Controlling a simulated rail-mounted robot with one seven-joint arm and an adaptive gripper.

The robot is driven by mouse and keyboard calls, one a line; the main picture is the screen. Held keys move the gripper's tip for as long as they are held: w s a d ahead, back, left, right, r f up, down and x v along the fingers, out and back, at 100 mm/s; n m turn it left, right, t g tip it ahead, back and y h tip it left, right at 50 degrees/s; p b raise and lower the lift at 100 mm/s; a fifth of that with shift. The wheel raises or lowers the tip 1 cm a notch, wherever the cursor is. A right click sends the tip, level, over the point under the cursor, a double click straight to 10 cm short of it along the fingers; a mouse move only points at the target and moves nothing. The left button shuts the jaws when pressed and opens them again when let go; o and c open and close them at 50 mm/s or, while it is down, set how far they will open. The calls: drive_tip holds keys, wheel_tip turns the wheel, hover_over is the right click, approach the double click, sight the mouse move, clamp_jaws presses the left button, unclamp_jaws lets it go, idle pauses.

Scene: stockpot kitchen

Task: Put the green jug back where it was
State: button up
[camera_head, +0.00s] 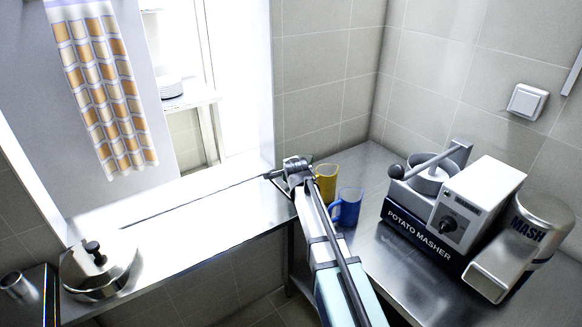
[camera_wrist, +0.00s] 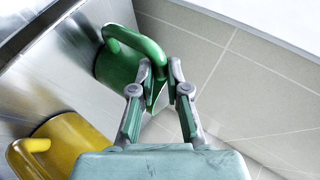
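The green jug (camera_wrist: 122,66) shows in the wrist view at upper left, its handle arching toward my fingertips. My gripper (camera_wrist: 164,72) has its fingers drawn in toward each other. The edge of the green handle lies between the tips, and they appear closed on it. In the head view my gripper (camera_head: 284,176) is above the corner of the steel counter, left of the yellow jug.
A yellow jug (camera_head: 327,178) and a blue jug (camera_head: 349,204) stand close on the right; the yellow one also shows in the wrist view (camera_wrist: 68,148). A potato masher machine (camera_head: 455,215) fills the right counter.

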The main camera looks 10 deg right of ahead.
drive_tip(key=o, duration=0.4)
drive_tip(key=shift+r, duration=0.1)
drive_tip(key=b+v, duration=0.2)
drive_tip(key=v, duration=1)
